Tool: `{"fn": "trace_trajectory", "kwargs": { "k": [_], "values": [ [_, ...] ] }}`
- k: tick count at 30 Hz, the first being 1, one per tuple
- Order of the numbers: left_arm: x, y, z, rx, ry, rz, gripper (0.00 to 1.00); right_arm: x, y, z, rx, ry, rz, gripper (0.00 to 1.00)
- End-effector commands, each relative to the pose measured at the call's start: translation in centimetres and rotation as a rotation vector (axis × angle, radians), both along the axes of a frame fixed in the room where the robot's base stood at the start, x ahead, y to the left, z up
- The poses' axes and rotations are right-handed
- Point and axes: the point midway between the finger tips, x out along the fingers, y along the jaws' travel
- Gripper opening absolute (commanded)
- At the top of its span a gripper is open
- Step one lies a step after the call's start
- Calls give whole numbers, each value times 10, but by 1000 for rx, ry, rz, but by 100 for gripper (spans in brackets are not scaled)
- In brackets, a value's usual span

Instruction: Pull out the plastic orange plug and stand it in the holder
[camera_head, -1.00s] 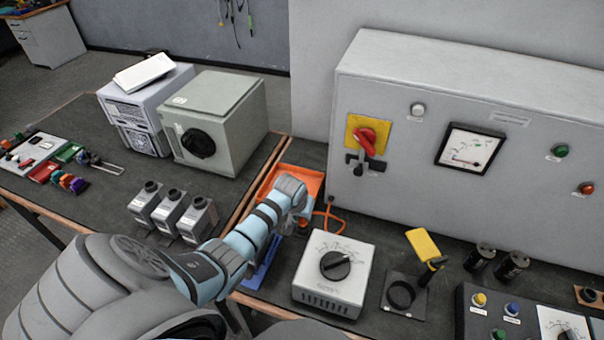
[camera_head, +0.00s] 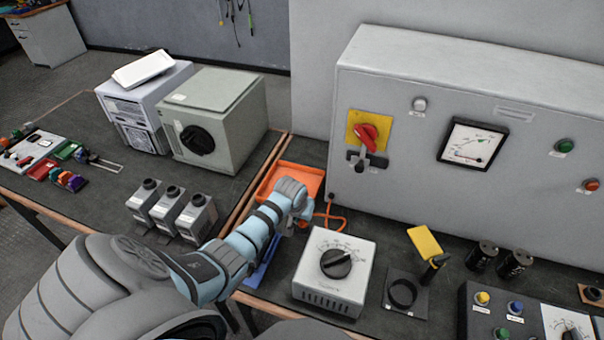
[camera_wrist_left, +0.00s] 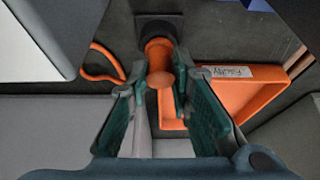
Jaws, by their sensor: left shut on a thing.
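In the left wrist view, the orange plug (camera_wrist_left: 158,62) has a rounded end toward the camera. Its far end meets a dark round fitting on a square base (camera_wrist_left: 176,24); I cannot tell how deep it sits or whether this is the holder. My left gripper (camera_wrist_left: 160,84) is shut on the plug, a teal-padded finger on either side. In the head view my left gripper (camera_head: 302,214) is mostly hidden by its own wrist, and the plug cannot be made out. My right gripper is not in view.
An orange tray (camera_head: 319,177) with a label lies beyond the gripper. An orange cable (camera_head: 333,217) runs close by. The white dial box (camera_head: 318,294) stands to the right, then a black plate with a ring (camera_head: 402,294). The grey cabinet (camera_head: 390,85) rises behind.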

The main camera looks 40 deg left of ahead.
Motion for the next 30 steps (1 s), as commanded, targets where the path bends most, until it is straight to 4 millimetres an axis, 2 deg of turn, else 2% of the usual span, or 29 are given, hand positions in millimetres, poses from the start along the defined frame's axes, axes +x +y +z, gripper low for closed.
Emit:
{"fn": "trace_trajectory", "kwargs": {
  "k": [12,13,17,26,30],
  "values": [
    [0,0,-4,0,0,0,0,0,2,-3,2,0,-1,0],
    [0,0,-4,0,0,0,23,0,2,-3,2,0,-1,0],
    [0,0,-4,0,0,0,43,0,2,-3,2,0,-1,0],
    [0,0,-4,0,0,0,43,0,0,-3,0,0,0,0],
    [-5,-1,10,1,-3,-1,43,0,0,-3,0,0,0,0]
  ]
}}
